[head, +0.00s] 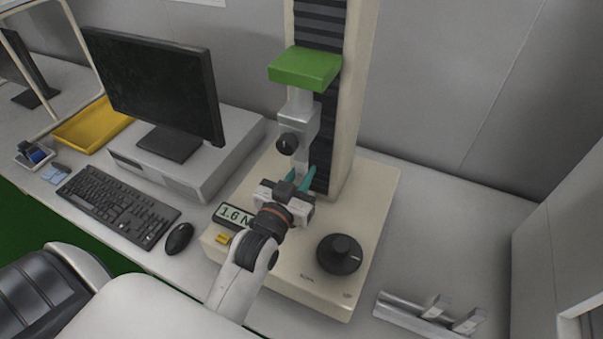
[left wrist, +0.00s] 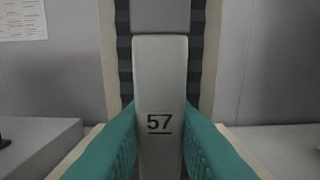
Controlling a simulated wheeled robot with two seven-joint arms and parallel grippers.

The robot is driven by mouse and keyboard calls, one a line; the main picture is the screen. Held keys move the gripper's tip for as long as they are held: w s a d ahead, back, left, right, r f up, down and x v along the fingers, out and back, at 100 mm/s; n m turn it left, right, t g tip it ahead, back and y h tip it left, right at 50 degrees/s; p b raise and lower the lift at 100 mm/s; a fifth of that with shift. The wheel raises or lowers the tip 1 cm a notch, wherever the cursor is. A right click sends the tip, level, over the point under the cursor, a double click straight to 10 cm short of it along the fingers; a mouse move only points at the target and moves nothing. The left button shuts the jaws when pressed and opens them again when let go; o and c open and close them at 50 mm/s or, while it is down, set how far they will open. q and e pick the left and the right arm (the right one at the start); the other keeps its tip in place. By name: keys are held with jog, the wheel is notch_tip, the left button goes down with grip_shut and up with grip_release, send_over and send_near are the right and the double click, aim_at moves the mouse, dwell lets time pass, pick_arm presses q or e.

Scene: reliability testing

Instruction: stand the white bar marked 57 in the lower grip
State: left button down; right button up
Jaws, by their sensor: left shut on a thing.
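The white bar marked 57 (left wrist: 160,85) stands upright between the teal fingers of my left gripper (left wrist: 160,150) in the left wrist view. The gripper is shut on it. In the head view my left gripper (head: 301,178) is at the testing machine (head: 370,190), in front of the column and below the upper grip (head: 298,130). A grey block (left wrist: 158,17) shows directly above the bar's top in the left wrist view. The lower grip is hidden behind my gripper and wrist, so I cannot tell whether the bar's foot is in it. My right gripper is out of view.
The machine's base has a display reading 1.6 N (head: 233,216) and a black knob (head: 339,253). A metal rack (head: 400,310) lies at the lower right. A monitor (head: 155,85), keyboard (head: 118,205) and mouse (head: 179,239) are at left.

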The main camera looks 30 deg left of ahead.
pick_arm(q)
jog(key=shift+f+b, duration=0.35)
jog(key=shift+f, duration=0.3)
jog(key=shift+f, duration=0.1)
jog(key=shift+f, duration=0.15)
jog(key=shift+f+b, duration=0.9)
jog(key=shift+f, duration=0.35)
jog(key=c, duration=1.2)
grip_release()
jog(key=shift+o, duration=0.2)
jog(key=shift+s, duration=0.1)
